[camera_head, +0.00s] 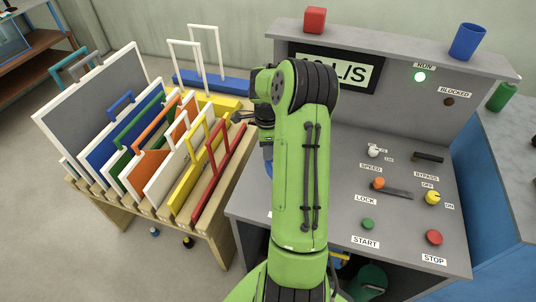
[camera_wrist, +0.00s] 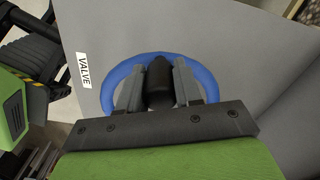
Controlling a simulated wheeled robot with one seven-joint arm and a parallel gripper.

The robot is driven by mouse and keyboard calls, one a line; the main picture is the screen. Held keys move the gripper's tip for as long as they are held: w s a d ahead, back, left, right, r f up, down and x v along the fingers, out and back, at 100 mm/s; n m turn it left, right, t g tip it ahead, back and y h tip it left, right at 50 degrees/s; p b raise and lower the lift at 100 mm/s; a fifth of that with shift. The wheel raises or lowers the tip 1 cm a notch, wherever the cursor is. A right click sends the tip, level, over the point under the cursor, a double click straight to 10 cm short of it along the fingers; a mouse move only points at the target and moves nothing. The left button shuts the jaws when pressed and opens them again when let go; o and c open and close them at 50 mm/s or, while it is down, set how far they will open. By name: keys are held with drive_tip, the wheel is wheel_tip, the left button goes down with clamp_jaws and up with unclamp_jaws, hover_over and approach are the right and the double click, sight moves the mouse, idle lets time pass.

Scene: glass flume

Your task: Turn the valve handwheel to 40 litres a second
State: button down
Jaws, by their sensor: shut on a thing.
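The blue valve handwheel (camera_wrist: 207,77) lies on the grey panel in the wrist view, beside a VALVE label (camera_wrist: 83,70). My gripper (camera_wrist: 160,76) is over it, its two fingers shut on the black upright grip (camera_wrist: 159,82) of the wheel. The near part of the wheel is hidden by my gripper. In the head view only a blue sliver of the wheel (camera_head: 269,169) shows beside my arm. The flow display (camera_head: 358,75) reads L/S at its right end; my arm hides its figures.
The RUN lamp (camera_head: 420,77) glows green; the BLOCKED lamp (camera_head: 449,101) is dark. Right of my arm are switches, a green START button (camera_head: 368,224) and a red STOP button (camera_head: 433,237). A rack of coloured framed panels (camera_head: 205,225) stands close on the left.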

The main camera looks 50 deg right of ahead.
drive_tip(key=w+d+m, duration=0.1)
drive_tip(key=d+m, duration=0.1)
drive_tip(key=shift+w+d+m, duration=0.1)
drive_tip(key=shift+w+m, duration=0.05)
drive_tip(key=shift+m, duration=0.25)
drive_tip(key=shift+w+d+m, duration=0.2)
drive_tip(key=shift+d+m, duration=0.5)
drive_tip(key=shift+m, duration=0.2)
drive_tip(key=d+m, duration=0.2)
drive_tip(key=shift+d+m+b, duration=0.15)
drive_tip(key=shift+m+b, duration=0.2)
drive_tip(key=shift+m, duration=0.05)
drive_tip(key=d+m, duration=0.2)
drive_tip(key=shift+s+d+m, duration=0.15)
drive_tip(key=shift+m, duration=0.15)
drive_tip(key=d+m, duration=0.1)
drive_tip(key=s+d+m+b, duration=0.1)
drive_tip(key=m, duration=0.1)
drive_tip(key=shift+s+d, duration=0.1)
drive_tip(key=shift+d, duration=0.2)
drive_tip(key=shift+s+d+m, duration=0.4)
drive_tip(key=shift+m, duration=0.35)
drive_tip(key=shift+s+d+m, duration=0.35)
drive_tip(key=shift+d+m, duration=0.05)
drive_tip(key=shift+m, duration=0.35)
